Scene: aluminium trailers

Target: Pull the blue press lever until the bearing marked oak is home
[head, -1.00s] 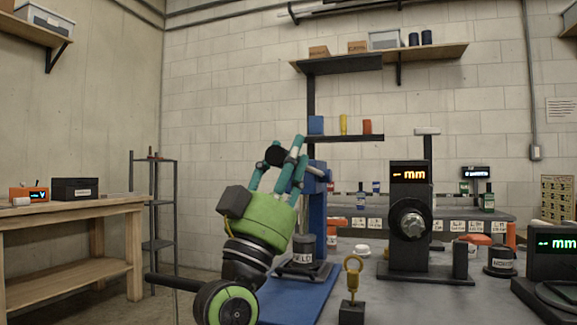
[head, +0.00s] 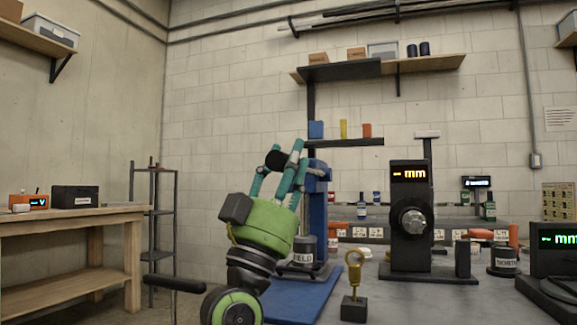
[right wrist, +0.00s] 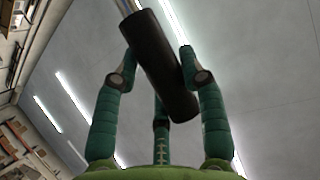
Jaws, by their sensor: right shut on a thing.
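The blue press (head: 318,215) stands on a blue mat (head: 300,300) in the head view, partly hidden behind my right gripper. My right gripper (head: 278,160) is raised at the upper part of the press, its teal fingers shut around a dark grip. In the right wrist view this lever grip (right wrist: 160,65) is a black cylinder on a metal rod, lying between the fingers. A dark cylinder (head: 303,250) with a white label sits at the foot of the press; part of its label is hidden. I cannot make out a bearing marked oak. My left gripper is not in view.
A black gauge stand (head: 410,225) with an orange "mm" display is right of the press. A brass ring on a dark block (head: 354,308) stands in front. A second display (head: 555,255) is at the right edge. A wooden bench (head: 75,220) is at left.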

